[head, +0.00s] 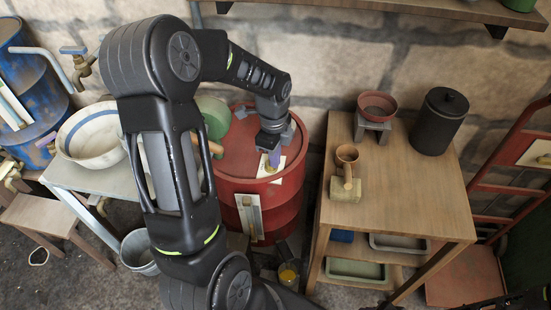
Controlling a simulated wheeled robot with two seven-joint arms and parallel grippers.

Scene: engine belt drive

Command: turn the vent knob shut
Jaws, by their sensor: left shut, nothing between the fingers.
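A red drum (232,165) stands against the wall in the middle. A pale plate (266,170) lies on its lid, with a small purple piece (274,159) above it that looks like the vent knob. My left arm reaches over the drum from above. My left gripper (272,148) points down at the purple piece and is shut with nothing held. Whether its fingertips touch the piece I cannot tell. The knob's turn position is too small to read. My right gripper is not in view.
A bench with a white basin (90,135) and a blue drum (40,90) stand at the left. A bucket (138,250) is on the floor.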

